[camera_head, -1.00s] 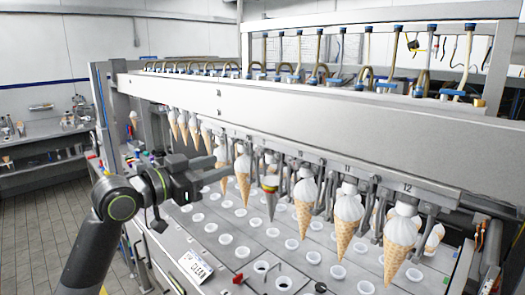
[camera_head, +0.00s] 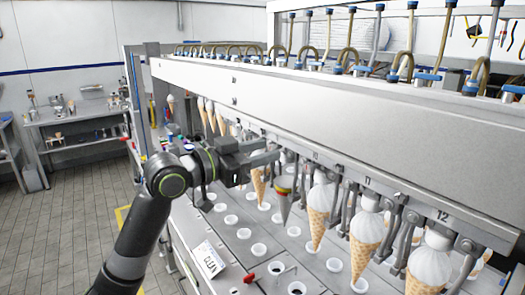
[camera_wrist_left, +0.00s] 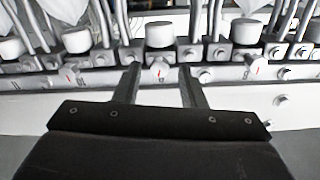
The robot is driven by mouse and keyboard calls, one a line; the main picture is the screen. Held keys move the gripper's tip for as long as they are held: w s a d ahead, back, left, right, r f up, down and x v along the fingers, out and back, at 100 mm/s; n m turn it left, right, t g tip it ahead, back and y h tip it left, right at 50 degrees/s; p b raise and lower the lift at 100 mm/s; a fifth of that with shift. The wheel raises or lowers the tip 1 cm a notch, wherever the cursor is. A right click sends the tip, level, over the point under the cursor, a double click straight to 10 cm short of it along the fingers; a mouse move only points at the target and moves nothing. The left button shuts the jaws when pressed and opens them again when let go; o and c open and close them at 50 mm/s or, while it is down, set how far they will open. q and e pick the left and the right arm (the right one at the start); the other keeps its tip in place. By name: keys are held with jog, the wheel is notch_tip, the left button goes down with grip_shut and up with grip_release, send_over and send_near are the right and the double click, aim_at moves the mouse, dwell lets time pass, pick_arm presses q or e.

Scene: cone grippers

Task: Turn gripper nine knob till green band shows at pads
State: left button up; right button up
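My left gripper (camera_head: 277,157) reaches in from the left, in front of the row of cone grippers. In the left wrist view its two fingers (camera_wrist_left: 160,72) are apart. A small white round knob with a red mark (camera_wrist_left: 160,68) shows between their tips, with a gap on each side. Its label is too small to read surely. A grey cone with red and yellow bands (camera_head: 284,188) hangs just below and right of the fingertips; I cannot make out a green band at the pads. My right gripper is out of view.
Similar knobs with red marks sit left (camera_wrist_left: 70,74) and right (camera_wrist_left: 257,67) of the middle one. Ice cream cones (camera_head: 320,212) hang along the row. White cups (camera_head: 259,249) sit in the deck below. A long steel beam (camera_head: 330,115) runs above.

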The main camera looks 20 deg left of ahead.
pick_arm(q)
jog(key=shift+c, duration=2.3)
jog(key=shift+w, duration=0.1)
grip_shut()
jog(key=shift+r+n+p, duration=0.1)
jog(key=shift+n+p, duration=0.7)
jog(key=shift+n, duration=0.4)
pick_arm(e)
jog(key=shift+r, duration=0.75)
pick_arm(q)
jog(key=shift+o, duration=1.7)
grip_release()
jog(key=shift+o, duration=1.4)
jog(key=shift+w+d+f, duration=0.2)
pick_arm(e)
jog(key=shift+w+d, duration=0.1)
